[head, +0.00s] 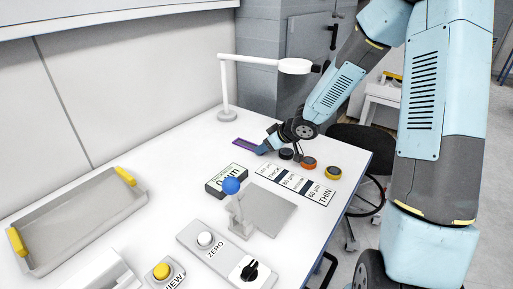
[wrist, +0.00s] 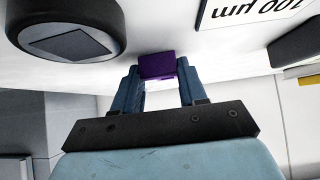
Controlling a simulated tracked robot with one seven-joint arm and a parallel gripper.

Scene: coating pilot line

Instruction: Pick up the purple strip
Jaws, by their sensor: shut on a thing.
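The purple strip (head: 244,144) is at the far part of the white table in the head view, reaching left from my gripper (head: 262,149). In the wrist view the purple strip (wrist: 158,65) sits between the two blue fingertips of my gripper (wrist: 158,72), which is shut on it. The strip is at or just above the tabletop; I cannot tell whether it touches. Part of the strip is hidden by the fingers.
Black (head: 286,154), orange (head: 308,162) and yellow (head: 333,173) round pieces stand right of my gripper. A lamp base (head: 227,115) stands behind it. A display box (head: 227,180) and a blue ball on a stand (head: 231,186) are nearer. A grey tray (head: 80,222) is left.

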